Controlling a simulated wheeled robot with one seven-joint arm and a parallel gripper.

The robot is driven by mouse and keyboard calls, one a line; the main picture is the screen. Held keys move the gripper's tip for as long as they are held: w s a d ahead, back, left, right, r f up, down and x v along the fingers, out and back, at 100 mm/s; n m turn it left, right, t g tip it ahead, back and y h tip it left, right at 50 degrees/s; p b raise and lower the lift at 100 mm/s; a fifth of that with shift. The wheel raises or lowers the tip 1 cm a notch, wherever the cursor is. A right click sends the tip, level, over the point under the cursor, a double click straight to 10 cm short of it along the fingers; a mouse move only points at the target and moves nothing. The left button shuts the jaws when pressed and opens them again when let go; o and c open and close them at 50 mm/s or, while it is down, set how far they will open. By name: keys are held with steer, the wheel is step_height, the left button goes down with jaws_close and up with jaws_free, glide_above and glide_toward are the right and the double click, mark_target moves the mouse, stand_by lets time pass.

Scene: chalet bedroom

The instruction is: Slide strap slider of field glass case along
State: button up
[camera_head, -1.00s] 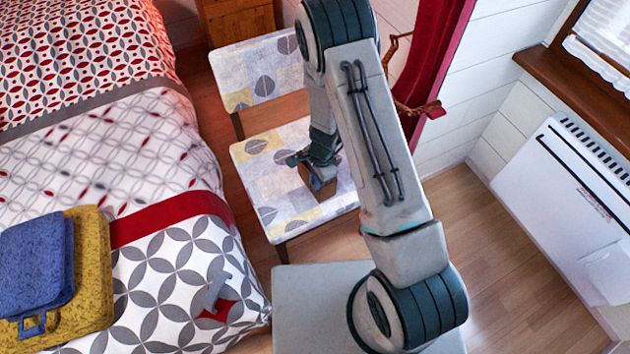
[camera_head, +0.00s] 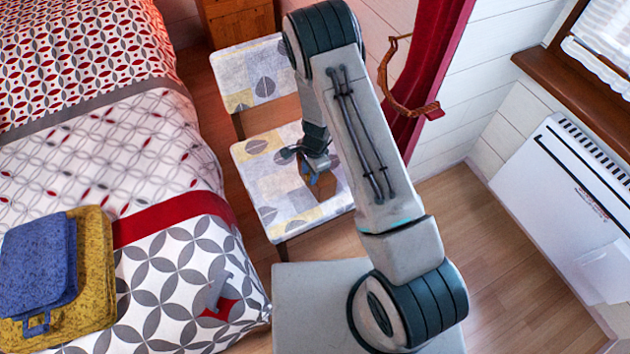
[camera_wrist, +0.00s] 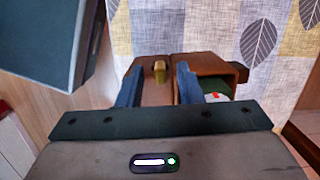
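The field glass case (camera_head: 323,187) is a small brown box on the chair seat, partly hidden by my arm. In the wrist view the brown case (camera_wrist: 208,64) has an opening at its right with something dark green, white and red inside. A small brass-coloured piece, seemingly the strap slider (camera_wrist: 160,71), stands out on a brown strip left of the box body. My gripper (camera_wrist: 159,84) has its two blue fingers apart, one on each side of the slider in the picture; contact cannot be told. In the head view my gripper (camera_head: 305,158) is just above the case.
The case rests on a patterned chair (camera_head: 275,185). A bed (camera_head: 185,255) with folded blue (camera_head: 38,265) and mustard (camera_head: 95,260) cloth items is at left. A red curtain (camera_head: 425,75) with a brown curved piece (camera_head: 395,90), and a white heater (camera_head: 560,190), are at right.

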steer(key=r+p, duration=0.1)
steer(key=r, duration=0.1)
steer(key=r+p, duration=0.1)
steer(key=r, duration=0.1)
steer(key=r+p, duration=0.2)
steer(key=shift+w+d, duration=0.2)
steer(key=shift+d, duration=0.2)
